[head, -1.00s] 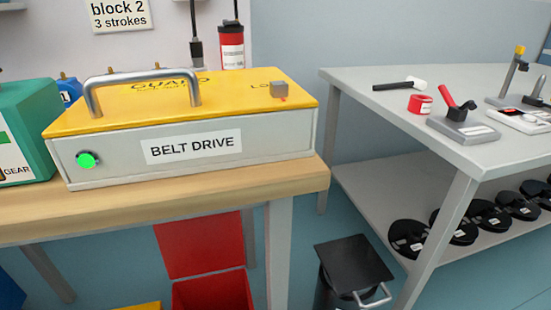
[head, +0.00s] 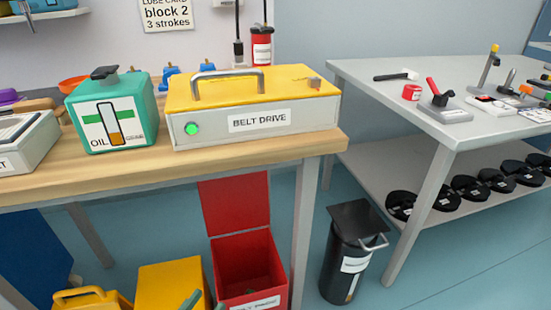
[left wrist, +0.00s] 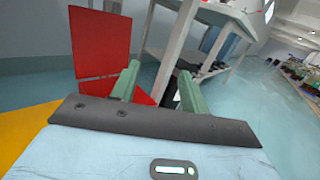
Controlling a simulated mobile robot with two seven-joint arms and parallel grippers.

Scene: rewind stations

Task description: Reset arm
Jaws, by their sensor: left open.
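My left gripper (head: 206,302) shows only as green fingertips at the bottom edge of the head view, in front of the open red bin (head: 232,268). In the left wrist view my left gripper (left wrist: 157,85) has its two green fingers spread apart with nothing between them. It is clear of the bench and apart from any object I can make out. My right gripper is not in view.
The wooden bench (head: 175,170) holds the yellow-lidded belt drive box (head: 252,118) and a green oil box (head: 112,115). Below stand a yellow box (head: 170,288) and a black bin (head: 348,262). A grey table (head: 430,120) with tools stands right.

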